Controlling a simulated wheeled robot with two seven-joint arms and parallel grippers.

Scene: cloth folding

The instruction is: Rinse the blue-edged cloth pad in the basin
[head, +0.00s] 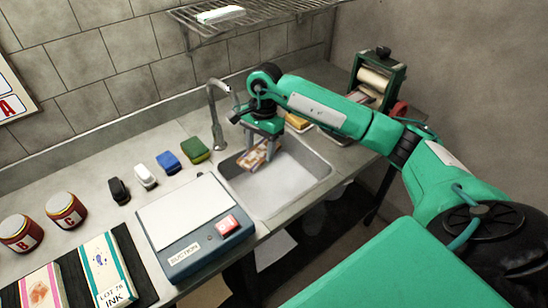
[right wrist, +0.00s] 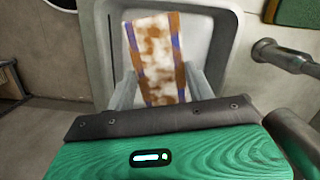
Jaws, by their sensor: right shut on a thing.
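The cloth pad (head: 257,157) hangs in my right gripper (head: 263,142) over the back left part of the basin (head: 285,192). In the right wrist view the pad (right wrist: 153,50) is white with brown stains and has blue and brown bands along its edges. The right gripper's fingers (right wrist: 163,88) stand on either side of the pad's near end, shut on it. The basin's rim and walls (right wrist: 222,40) surround the pad in that view. The basin floor looks pale; I cannot tell whether it holds water. My left gripper is not in view.
A metal tap (head: 217,118) stands behind the basin's left corner. A green sponge (head: 196,150), a blue block (head: 167,162) and a suction box (head: 190,225) lie to the left. A roller press (head: 377,80) stands back right. A wire shelf (head: 250,18) hangs above.

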